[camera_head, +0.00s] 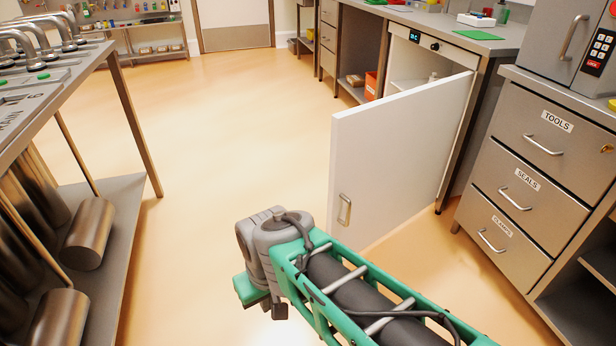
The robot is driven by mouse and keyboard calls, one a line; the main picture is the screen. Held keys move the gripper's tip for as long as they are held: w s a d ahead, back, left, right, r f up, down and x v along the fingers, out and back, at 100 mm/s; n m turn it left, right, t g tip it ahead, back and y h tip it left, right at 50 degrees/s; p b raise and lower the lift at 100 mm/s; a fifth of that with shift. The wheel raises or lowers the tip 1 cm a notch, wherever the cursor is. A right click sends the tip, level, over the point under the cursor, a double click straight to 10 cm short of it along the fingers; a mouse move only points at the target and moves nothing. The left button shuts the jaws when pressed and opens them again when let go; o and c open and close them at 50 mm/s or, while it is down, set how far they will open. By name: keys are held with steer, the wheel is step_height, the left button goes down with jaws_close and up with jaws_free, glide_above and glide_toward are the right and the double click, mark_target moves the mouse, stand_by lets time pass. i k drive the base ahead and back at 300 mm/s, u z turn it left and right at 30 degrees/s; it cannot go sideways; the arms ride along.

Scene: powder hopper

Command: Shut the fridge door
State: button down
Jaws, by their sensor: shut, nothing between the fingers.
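The fridge is the white-fronted unit under the counter, with a small dark display (414,36) at its top. Its white door (395,150) stands wide open, swung out into the room from its hinge side at the right. The door's metal handle (344,209) is near its free edge at the lower left. Part of the pale fridge inside (407,66) shows above the door, with a small white item in it. My green and grey arm reaches in from the bottom, and its grey joint is left of the door's free edge, apart from the handle. My gripper's fingers do not show.
A steel drawer cabinet (525,170) labelled TOOLS, SEALS and CLAMPS stands right of the fridge. A steel rack (130,120) with metal cylinders on its lower shelf is at the left. The tan floor (230,130) between rack and door is clear.

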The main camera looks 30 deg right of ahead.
mark_target(389, 157)
steer(key=z, duration=0.45)
steer(key=i, duration=0.35)
steer(key=z, duration=0.35)
